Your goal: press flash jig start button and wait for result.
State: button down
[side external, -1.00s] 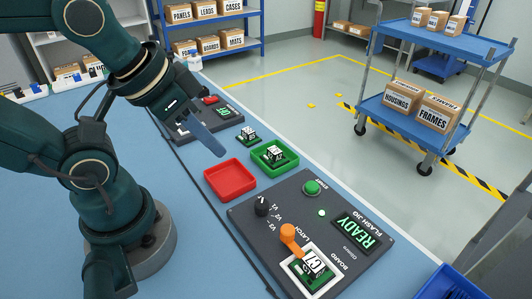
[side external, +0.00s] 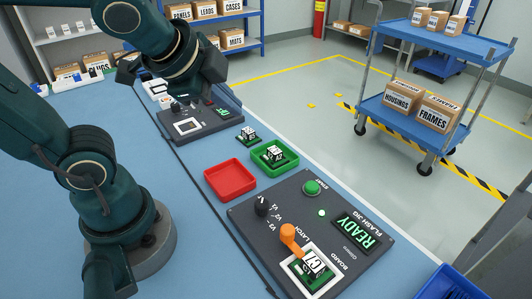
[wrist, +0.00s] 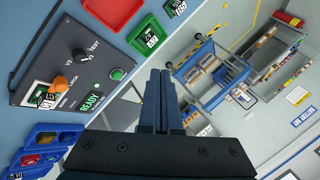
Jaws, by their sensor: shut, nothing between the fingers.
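The flash jig (side external: 275,222) is a dark panel on the blue bench. Its green START button (side external: 312,187) is at its far edge, with a small lit green lamp beside it. The display (side external: 356,234) reads READY in green. The orange latch lever (side external: 289,236) stands by a board (side external: 312,264) marked C7 in the jig's pocket. In the wrist view the START button (wrist: 117,74) is left of my gripper (wrist: 160,73), clearly apart from it. My gripper is shut and empty. Its fingers cannot be made out in the side view, where my wrist is raised over the far bench.
A red tray (side external: 248,188) and a green tray (side external: 293,160) holding a board lie beyond the jig. A loose board (side external: 247,135) and a second dark jig (side external: 168,122) are farther back. Blue bins (wrist: 42,165) show at lower left in the wrist view.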

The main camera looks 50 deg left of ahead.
jog(key=w+d+m, duration=0.1)
jog(key=w+m, duration=0.4)
jog(key=m, duration=0.1)
jog(key=m+t, duration=0.2)
jog(key=m, duration=0.8)
send_over(310, 189)
notch_tip(310, 189, down, 5)
jog(key=shift+r+h, duration=0.15)
jog(key=shift+h, duration=0.15)
jog(key=shift+s+f, duration=0.1)
jog(key=shift+f, duration=4.3)
jog(key=shift+f, duration=0.4)
